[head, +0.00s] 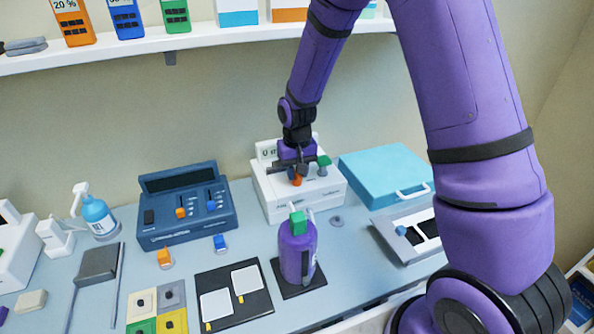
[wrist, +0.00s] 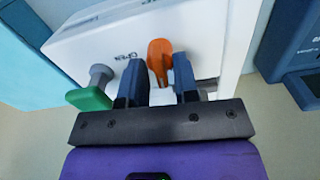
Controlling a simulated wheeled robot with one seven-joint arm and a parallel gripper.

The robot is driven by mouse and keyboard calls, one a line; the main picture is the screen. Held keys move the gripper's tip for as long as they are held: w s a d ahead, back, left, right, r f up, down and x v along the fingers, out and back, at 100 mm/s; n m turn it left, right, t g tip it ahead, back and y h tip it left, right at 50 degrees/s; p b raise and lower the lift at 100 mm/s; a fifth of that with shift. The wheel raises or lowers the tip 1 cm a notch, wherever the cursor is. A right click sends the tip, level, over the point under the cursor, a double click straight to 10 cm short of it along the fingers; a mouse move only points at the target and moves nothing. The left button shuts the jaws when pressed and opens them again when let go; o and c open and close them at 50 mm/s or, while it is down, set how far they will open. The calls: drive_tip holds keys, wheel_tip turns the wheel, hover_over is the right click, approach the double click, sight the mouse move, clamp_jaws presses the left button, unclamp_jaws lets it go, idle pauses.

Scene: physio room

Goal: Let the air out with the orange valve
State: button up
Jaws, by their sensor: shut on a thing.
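The orange valve (head: 297,180) is a small lever on the front of a white machine (head: 318,198) at the back of the bench. In the wrist view the orange valve (wrist: 160,52) stands between my two dark fingers, against the white machine (wrist: 95,45). A green valve (head: 323,163) is just to the right; in the wrist view this green valve (wrist: 92,98) is left of my fingers. The word OPEN is printed between the valves.
A blue device with sliders (head: 186,218) stands to the left of the machine. A light blue case (head: 385,172) stands to the right. A purple bottle with a green top (head: 297,252) stands in front on a dark mat. A shelf (head: 180,40) runs above.

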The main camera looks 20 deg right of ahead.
drive_tip(key=shift+n, duration=0.5)
drive_tip(key=o, duration=0.6)
wheel_tip(320, 180, up, 11)
drive_tip(key=shift+f, duration=0.1)
idle(0.4)
idle(0.3)
